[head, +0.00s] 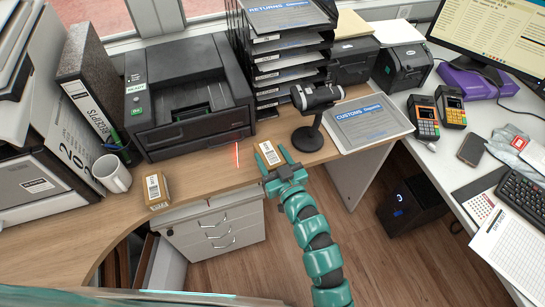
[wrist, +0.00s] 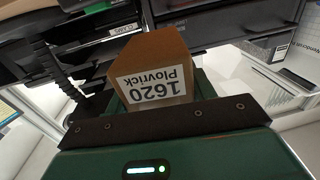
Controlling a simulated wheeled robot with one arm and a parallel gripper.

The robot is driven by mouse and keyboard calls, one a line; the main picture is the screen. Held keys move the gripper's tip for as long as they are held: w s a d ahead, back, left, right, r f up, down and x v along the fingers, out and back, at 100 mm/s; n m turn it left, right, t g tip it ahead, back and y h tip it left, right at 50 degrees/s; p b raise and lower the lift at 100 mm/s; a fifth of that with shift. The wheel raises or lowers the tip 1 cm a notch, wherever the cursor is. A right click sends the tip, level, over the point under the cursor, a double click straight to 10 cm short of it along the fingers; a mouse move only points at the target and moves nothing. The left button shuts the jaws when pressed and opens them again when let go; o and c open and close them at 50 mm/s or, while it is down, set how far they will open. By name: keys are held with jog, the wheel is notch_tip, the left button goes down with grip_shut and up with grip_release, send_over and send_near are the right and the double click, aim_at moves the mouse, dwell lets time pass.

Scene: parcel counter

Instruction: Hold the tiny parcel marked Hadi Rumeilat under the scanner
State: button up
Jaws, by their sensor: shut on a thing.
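My gripper (head: 280,168) is shut on a small brown parcel (head: 269,153) and holds it over the front edge of the wooden counter.
A black printer (head: 190,100) and a letter-tray stack (head: 285,60) stand behind. A red line (head: 237,156) shows left of the held parcel. A customs tray (head: 368,122) lies right of the scanner. A white mug (head: 112,171) stands at the left.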

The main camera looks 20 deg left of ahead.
aim_at(269, 138)
jog(key=shift+w, duration=0.35)
jog(key=shift+w+a+r, duration=0.1)
jog(key=shift+w+a, duration=0.3)
jog(key=shift+w, duration=0.1)
jog(key=shift+w+d+x, duration=0.15)
jog(key=shift+d+x, duration=0.05)
jog(key=shift+x, duration=0.9)
jog(key=shift+w+d+x, duration=0.15)
jog(key=shift+d+x, duration=0.05)
jog(key=shift+x, duration=0.95)
jog(key=shift+w+d+x, duration=0.15)
jog(key=shift+x, duration=0.95)
